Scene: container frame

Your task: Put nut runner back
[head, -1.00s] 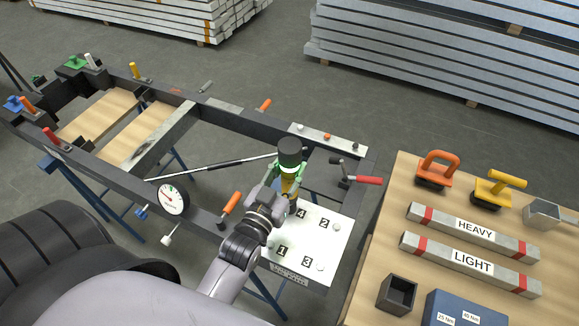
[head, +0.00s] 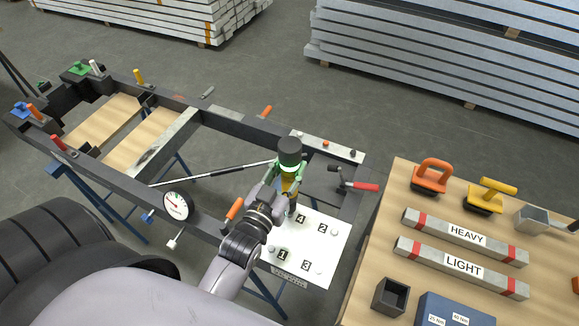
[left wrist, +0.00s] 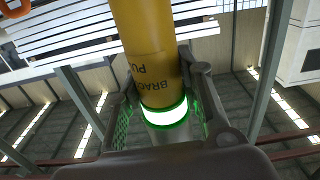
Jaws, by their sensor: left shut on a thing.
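The nut runner (head: 290,152) stands roughly upright in the head view, with a dark cylindrical top, a lit green-white ring and a yellow body. In the left wrist view the yellow nut runner (left wrist: 150,55) with black lettering and a glowing green-edged ring sits between the fingers of my gripper (left wrist: 162,110). My right gripper is not in view.
The white plate (head: 322,252) marked 1 to 4 lies on the dark frame (head: 115,178). A red-handled clamp (head: 360,187) stands right of the gripper. The wooden table (head: 405,205) holds bars, a dark open box (head: 390,297), a metal holder (head: 530,218) and a blue case (head: 455,312).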

